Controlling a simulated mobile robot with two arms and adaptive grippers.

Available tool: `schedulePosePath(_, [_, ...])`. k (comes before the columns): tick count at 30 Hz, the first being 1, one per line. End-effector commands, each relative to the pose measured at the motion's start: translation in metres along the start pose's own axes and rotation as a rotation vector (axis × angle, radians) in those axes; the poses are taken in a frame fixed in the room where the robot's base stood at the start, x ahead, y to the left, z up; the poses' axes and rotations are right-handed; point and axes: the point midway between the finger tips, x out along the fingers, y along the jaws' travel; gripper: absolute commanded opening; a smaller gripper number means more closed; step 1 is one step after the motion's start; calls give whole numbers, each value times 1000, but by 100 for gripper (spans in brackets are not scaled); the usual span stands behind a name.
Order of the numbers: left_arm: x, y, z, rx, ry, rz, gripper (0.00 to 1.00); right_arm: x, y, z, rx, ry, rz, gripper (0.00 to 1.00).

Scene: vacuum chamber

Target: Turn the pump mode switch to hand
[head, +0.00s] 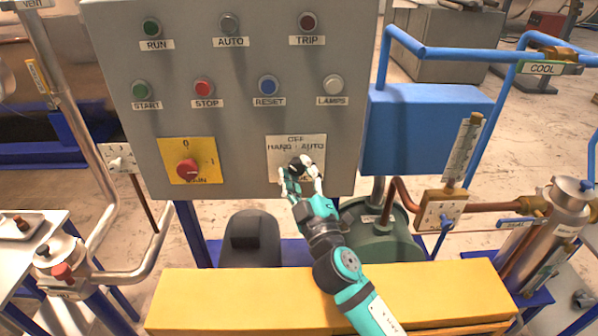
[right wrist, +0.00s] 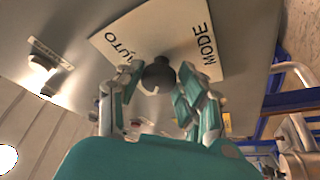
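The pump mode switch is a black knob (right wrist: 158,76) on a white plate (head: 312,143) at the lower right of the grey panel. The plate reads OFF, HAND and AUTO in the head view, and AUTO and MODE in the right wrist view. My right gripper (head: 302,178) is at the knob, which also shows in the head view (head: 299,163). In the right wrist view its fingers (right wrist: 150,93) are spread on both sides of the knob, with a gap at the left one. I cannot tell which position the knob points to. My left gripper is out of view.
The grey panel (head: 235,65) also carries a red main switch (head: 188,169) on a yellow plate, a row of buttons and indicator lamps. A yellow beam (head: 230,300) runs below. A blue box (head: 425,130) and pipes stand to the right.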

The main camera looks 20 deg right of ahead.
Motion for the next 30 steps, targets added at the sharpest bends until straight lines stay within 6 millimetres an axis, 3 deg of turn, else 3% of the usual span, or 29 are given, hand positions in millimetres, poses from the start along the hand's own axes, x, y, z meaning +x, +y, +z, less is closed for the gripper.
schedulePosePath(1, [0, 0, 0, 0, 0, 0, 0, 0, -1, 0, 0, -1, -2, 45])
schedulePosePath(4, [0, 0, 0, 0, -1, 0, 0, 0, 0, 0, 1, -1, -1, 58])
schedulePosePath(14, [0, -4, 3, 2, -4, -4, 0, -4, 0, 0, 3, 0, 0, 58])
schedulePosePath(17, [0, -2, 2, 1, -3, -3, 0, -15, -1, 1, 5, -2, -2, 58])
schedulePosePath(30, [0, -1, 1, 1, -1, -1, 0, -102, 0, 1, 5, -6, -1, 58])
